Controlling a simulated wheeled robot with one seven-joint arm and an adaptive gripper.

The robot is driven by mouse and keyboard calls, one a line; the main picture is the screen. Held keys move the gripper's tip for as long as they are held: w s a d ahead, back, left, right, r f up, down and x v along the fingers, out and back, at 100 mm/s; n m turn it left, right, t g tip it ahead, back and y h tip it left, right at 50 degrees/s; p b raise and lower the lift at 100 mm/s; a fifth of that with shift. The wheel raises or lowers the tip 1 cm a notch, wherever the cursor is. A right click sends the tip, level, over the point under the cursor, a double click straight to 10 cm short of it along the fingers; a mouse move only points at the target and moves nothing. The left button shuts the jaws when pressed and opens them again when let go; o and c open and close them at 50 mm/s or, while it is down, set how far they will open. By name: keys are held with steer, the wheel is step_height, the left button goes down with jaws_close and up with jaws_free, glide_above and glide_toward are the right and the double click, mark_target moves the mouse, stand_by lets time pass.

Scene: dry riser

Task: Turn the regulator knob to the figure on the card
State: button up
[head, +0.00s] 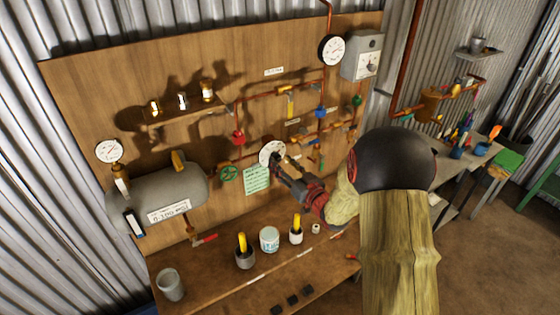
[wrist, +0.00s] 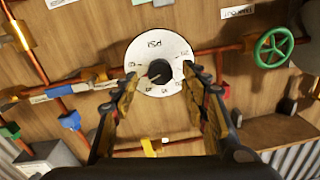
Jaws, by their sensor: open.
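The regulator's round white dial (head: 267,149) is on the wooden board. In the wrist view the dial (wrist: 160,48) appears upside down, with "PSI" and figures around a dark knob (wrist: 158,72). A reddish mark shows on the knob; the figure it points at is too small to read. A pale green card (head: 257,179) with handwriting hangs just below the dial; its figure is not legible. My gripper (wrist: 161,80) is open, its fingers on either side of the knob. Whether they touch it, I cannot tell. In the head view my gripper (head: 279,167) hides part of the dial.
A green handwheel (head: 229,173) is left of the dial, with copper pipes and coloured valves around it. A grey tank (head: 158,190) is at left. A white tub (head: 269,239) and several cups stand on the bench below.

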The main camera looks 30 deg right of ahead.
steer(key=shift+w, duration=0.9)
steer(key=shift+c, duration=1.3)
steer(key=c, duration=0.9)
